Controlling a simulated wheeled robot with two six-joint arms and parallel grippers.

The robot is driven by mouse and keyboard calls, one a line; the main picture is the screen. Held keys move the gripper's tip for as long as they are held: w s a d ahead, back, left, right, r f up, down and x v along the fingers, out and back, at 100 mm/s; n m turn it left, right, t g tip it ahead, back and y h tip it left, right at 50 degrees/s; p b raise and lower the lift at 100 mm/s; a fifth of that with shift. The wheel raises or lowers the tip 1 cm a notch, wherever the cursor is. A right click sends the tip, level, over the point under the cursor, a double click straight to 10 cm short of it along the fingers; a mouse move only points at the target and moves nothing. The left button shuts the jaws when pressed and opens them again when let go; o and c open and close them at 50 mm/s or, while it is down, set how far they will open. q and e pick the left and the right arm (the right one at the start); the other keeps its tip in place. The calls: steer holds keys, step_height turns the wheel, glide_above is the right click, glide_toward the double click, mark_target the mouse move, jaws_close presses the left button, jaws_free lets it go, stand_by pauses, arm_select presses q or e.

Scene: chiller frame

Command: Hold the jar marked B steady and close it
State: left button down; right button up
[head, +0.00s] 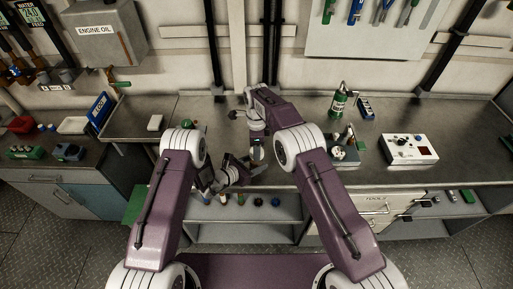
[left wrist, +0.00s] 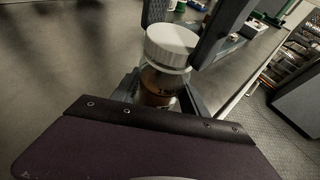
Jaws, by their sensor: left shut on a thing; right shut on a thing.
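The jar (left wrist: 160,84) has a clear body with brown contents, and no letter on it is readable. A white ribbed lid (left wrist: 172,42) sits on its mouth; whether it is fully tightened cannot be told. My left gripper (left wrist: 163,97) is shut around the jar's body. The dark fingers of my right gripper (left wrist: 188,28) are on either side of the lid, shut on it from above. In the head view my left gripper (head: 245,165) and right gripper (head: 257,139) meet above the bench's front edge, largely hiding the jar (head: 257,152).
The steel bench (head: 300,110) has clear room behind my arms. A green bottle (head: 339,102) and a white control box (head: 410,149) stand to the right. Several small items stand on the shelf (head: 240,213) below the bench.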

steer(key=m, duration=0.7)
steer(key=shift+m, duration=0.3)
steer(key=m, duration=0.5)
steer(key=o, duration=1.3)
steer(key=shift+r, duration=2.3)
steer(key=shift+c, duration=0.4)
